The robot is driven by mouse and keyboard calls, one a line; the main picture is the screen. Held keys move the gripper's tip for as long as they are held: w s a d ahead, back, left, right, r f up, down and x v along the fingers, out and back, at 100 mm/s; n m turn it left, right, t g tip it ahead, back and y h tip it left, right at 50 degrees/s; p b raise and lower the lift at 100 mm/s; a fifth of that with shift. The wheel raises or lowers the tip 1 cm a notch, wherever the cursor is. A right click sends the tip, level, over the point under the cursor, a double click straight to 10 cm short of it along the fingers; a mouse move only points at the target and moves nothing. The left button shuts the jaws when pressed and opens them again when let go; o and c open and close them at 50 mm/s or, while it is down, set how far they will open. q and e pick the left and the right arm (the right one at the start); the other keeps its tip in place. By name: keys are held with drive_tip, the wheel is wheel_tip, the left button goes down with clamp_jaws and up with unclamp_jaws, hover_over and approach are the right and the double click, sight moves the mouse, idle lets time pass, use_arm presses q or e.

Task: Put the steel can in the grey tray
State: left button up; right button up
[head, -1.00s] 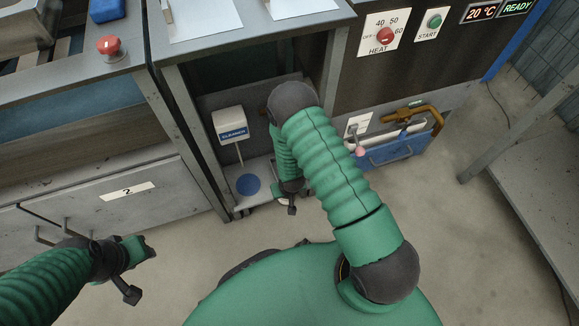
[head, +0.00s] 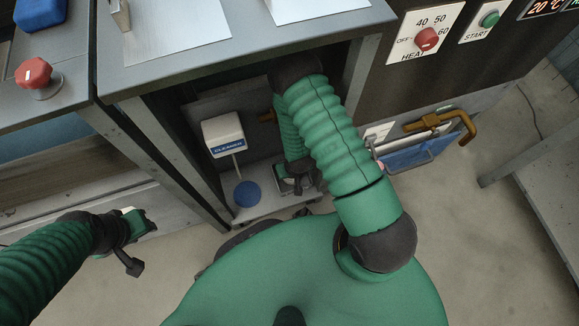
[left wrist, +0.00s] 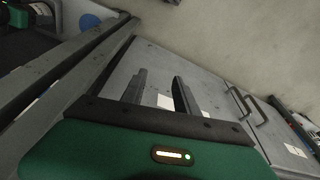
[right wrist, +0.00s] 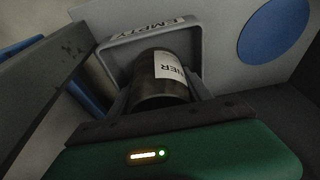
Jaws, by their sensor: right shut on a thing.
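The steel can (right wrist: 160,88), dark metal with a white label ending in "NER", is between the fingers of my right gripper (right wrist: 162,100) in the right wrist view. My right gripper is shut on it. The grey tray (right wrist: 190,27), marked "EMPTY" on its rim, is just beyond, and the can's far end overlaps its opening. I cannot tell whether the can touches the tray. In the head view my right gripper (head: 298,184) is low inside the bench opening; the arm partly hides it and the can is unclear. My left gripper (left wrist: 160,88) is open and empty, over drawer fronts.
The bench leg (head: 165,165) and bench top (head: 215,60) frame the opening.

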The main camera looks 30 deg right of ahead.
drive_tip(key=shift+a+r, duration=0.1)
drive_tip(key=o, duration=1.6)
drive_tip(key=p+v, duration=0.3)
drive_tip(key=v, duration=0.1)
drive_tip(key=shift+r+p, duration=0.3)
drive_tip(key=shift+r, duration=0.05)
drive_tip(key=shift+s+a+r+p, duration=0.1)
drive_tip(key=shift+s+r+p, duration=0.15)
drive_tip(key=shift+s, duration=0.25)
drive_tip(key=shift+s+a+r+p, duration=0.1)
drive_tip(key=shift+s+r+p, duration=0.1)
drive_tip(key=shift+s, duration=0.3)
drive_tip(key=s+a+p, duration=0.2)
drive_tip(key=s, duration=0.8)
drive_tip(key=shift+a+f+p, duration=0.2)
drive_tip(key=shift+f+p, duration=0.1)
drive_tip(key=shift+f, duration=0.05)
